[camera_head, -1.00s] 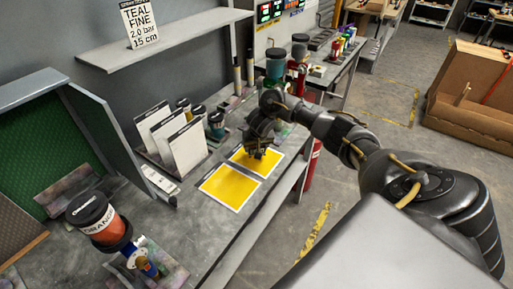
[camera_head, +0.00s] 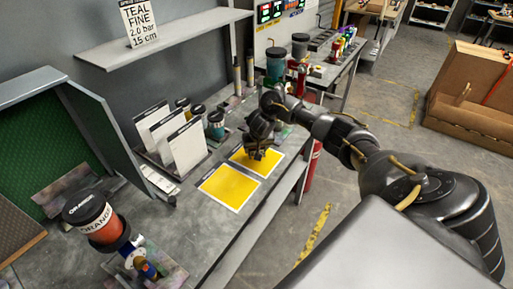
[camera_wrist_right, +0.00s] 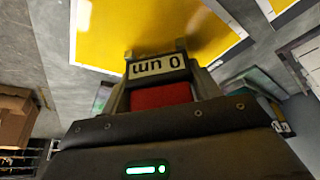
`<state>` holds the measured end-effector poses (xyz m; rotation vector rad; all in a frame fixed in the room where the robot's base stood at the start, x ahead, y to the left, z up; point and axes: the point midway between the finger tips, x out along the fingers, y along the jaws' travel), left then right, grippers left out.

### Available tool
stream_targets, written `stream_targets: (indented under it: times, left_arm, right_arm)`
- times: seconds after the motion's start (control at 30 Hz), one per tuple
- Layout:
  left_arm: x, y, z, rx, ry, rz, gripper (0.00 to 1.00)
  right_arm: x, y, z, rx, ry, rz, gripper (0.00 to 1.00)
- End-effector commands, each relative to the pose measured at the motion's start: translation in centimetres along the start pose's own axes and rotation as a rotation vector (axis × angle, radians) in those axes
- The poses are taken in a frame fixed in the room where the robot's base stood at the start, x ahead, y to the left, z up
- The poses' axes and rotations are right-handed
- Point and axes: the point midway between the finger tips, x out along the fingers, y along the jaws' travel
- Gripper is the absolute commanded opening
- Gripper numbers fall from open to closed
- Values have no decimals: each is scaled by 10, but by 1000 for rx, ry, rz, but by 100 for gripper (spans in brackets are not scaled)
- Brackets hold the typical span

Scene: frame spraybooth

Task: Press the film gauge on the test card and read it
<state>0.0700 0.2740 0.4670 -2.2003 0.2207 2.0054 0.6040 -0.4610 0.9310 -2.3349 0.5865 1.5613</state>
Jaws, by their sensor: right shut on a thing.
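My right gripper (camera_head: 257,153) is above the farther of two yellow test cards (camera_head: 243,166) on the grey bench. It is shut on the film gauge, which has a red body (camera_wrist_right: 160,96) and a small pale display (camera_wrist_right: 157,66). The display appears upside down in the right wrist view and seems to read 0 µm. The yellow card (camera_wrist_right: 105,35) lies just beyond the gauge there. I cannot tell whether the gauge tip touches it. The nearer yellow card (camera_head: 229,188) lies flat and uncovered. My left gripper is not in view.
White cards stand in a rack (camera_head: 185,147) left of the yellow cards. An orange-labelled cup (camera_head: 92,217) stands at the front left, beside a green-lined booth (camera_head: 30,140). A teal cup (camera_head: 275,66) is behind my gripper. A shelf (camera_head: 175,38) holds a sign reading TEAL FINE.

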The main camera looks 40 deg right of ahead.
Motion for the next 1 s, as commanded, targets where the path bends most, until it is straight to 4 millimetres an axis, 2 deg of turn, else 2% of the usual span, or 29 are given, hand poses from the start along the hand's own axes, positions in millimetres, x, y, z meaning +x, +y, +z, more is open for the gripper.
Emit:
stream_targets:
  times: [1.0]
  left_arm:
    - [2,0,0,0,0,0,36]
  right_arm:
    - [8,0,4,0,-1,0,37]
